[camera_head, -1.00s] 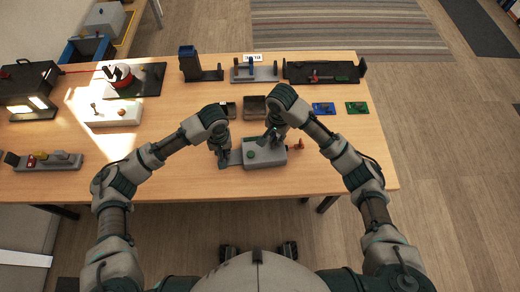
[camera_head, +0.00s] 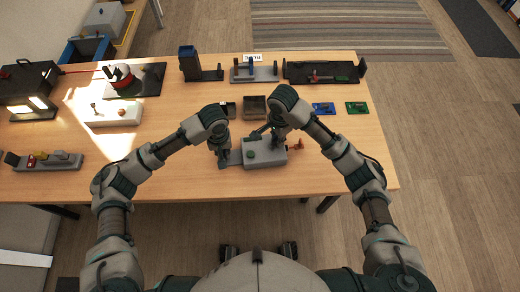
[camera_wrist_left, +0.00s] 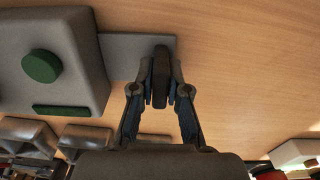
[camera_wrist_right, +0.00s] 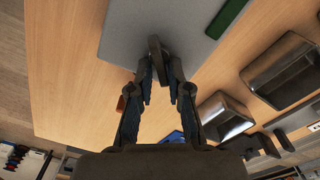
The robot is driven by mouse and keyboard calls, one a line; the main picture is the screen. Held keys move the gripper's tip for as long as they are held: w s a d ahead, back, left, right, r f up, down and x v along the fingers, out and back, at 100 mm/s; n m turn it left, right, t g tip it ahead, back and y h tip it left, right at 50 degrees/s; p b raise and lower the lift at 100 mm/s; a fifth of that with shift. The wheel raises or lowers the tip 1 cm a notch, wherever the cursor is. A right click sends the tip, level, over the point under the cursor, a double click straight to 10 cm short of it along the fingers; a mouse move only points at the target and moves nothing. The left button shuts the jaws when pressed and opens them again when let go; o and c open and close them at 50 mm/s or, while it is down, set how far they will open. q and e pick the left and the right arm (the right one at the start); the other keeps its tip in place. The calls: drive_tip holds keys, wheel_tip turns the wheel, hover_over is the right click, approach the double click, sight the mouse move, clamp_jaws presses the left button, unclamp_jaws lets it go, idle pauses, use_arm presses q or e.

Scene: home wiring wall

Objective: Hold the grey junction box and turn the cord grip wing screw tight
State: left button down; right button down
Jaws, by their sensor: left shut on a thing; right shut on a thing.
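My left gripper (camera_head: 223,160) is left of the box. Its fingers (camera_wrist_left: 160,92) are shut on a dark upright tab (camera_wrist_left: 161,65) standing on the box's flat grey side plate (camera_wrist_left: 122,52). My right gripper (camera_head: 276,142) is over the box's right part. In the right wrist view its fingers (camera_wrist_right: 160,72) are shut on a dark flat wing (camera_wrist_right: 154,46), apparently the wing screw. The fingers hide its lower part.
An orange-brown piece (camera_head: 297,145) sticks out at the box's right side. Two dark open bins (camera_head: 255,104) stand behind the box. Blue (camera_head: 323,109) and green (camera_head: 357,107) plates lie to the right. The table's front right area is clear.

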drive_tip(key=shift+s+a+m, duration=0.15)
drive_tip(key=shift+s+m, duration=0.05)
drive_tip(key=shift+m, duration=0.7)
drive_tip(key=shift+s+m, duration=0.1)
drive_tip(key=shift+m, duration=0.6)
drive_tip(key=c, duration=1)
unclamp_jaws()
wheel_tip(320, 180, up, 12)
drive_tip(key=shift+f, duration=0.1)
